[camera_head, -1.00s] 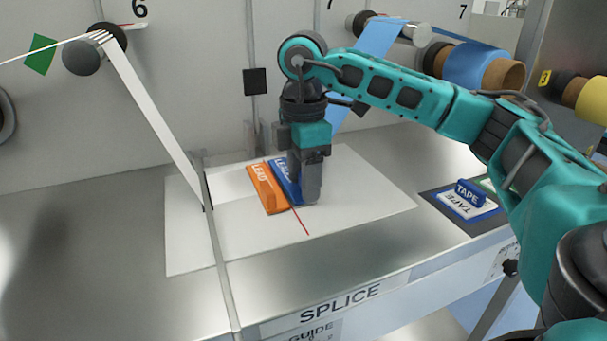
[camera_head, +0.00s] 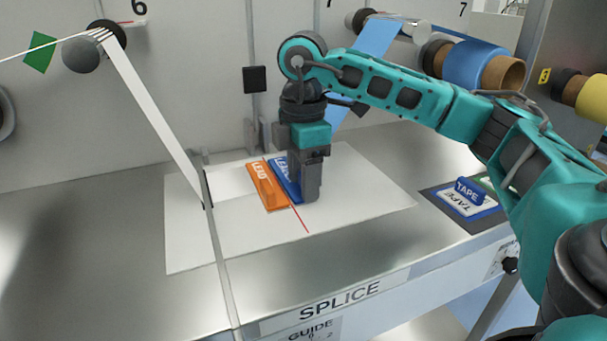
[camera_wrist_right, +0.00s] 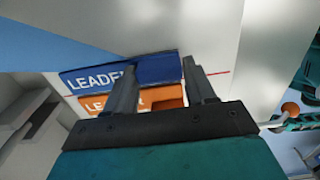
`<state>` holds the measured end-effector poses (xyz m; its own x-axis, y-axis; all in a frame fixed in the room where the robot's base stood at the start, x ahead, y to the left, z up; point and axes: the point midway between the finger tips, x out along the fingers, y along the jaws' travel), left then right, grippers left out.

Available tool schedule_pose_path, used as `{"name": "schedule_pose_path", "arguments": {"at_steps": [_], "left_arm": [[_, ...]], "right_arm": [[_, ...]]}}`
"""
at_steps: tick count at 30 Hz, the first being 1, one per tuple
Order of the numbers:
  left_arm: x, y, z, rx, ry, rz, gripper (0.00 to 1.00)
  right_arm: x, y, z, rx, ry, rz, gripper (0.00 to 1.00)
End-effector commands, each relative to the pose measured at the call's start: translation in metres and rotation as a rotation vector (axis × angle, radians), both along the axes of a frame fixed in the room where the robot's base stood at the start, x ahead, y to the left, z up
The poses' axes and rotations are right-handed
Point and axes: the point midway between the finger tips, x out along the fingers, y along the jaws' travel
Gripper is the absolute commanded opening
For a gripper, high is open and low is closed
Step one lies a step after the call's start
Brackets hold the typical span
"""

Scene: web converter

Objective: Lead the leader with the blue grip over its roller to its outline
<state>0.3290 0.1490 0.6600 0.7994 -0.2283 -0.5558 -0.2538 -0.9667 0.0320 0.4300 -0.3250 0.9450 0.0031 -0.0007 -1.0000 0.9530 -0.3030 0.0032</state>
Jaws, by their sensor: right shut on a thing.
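The blue grip (camera_head: 284,176) of the leader lies on the white splice sheet (camera_head: 354,196), beside the orange grip (camera_head: 268,187) and close to the red line. In the right wrist view the blue grip (camera_wrist_right: 150,70) sits between and beyond my fingers. My right gripper (camera_head: 306,196) is upright over it, its fingers shut on it, and hides part of it. The blue web (camera_head: 377,42) runs from its roller (camera_head: 415,34) down behind my right arm. My left gripper is not in view.
A white web (camera_head: 150,117) comes down from the left roller (camera_head: 82,57) to the sheet. A thin metal bar (camera_head: 218,255) crosses the table. The blue tape block (camera_head: 470,191) stands at the right. The left of the table is clear.

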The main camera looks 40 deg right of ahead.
Motion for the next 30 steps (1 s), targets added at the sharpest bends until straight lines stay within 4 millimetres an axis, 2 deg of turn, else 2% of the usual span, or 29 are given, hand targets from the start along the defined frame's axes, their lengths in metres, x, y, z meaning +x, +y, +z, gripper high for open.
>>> {"name": "schedule_pose_path", "arguments": {"at_steps": [9,10,18,26,30], "left_arm": [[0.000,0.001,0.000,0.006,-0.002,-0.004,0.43],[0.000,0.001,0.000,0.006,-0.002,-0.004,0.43],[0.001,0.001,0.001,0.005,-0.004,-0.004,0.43],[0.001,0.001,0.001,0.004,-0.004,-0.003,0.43],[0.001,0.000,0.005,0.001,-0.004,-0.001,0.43]], "right_arm": [[-0.001,0.001,-0.002,0.001,0.005,0.003,0.21],[-0.001,0.001,-0.002,0.001,0.005,0.003,0.58],[0.000,0.000,-0.001,0.000,0.003,0.001,0.83],[0.000,0.000,0.000,0.000,0.002,0.001,0.84],[0.000,0.000,0.013,0.001,-0.001,0.000,0.84]]}}
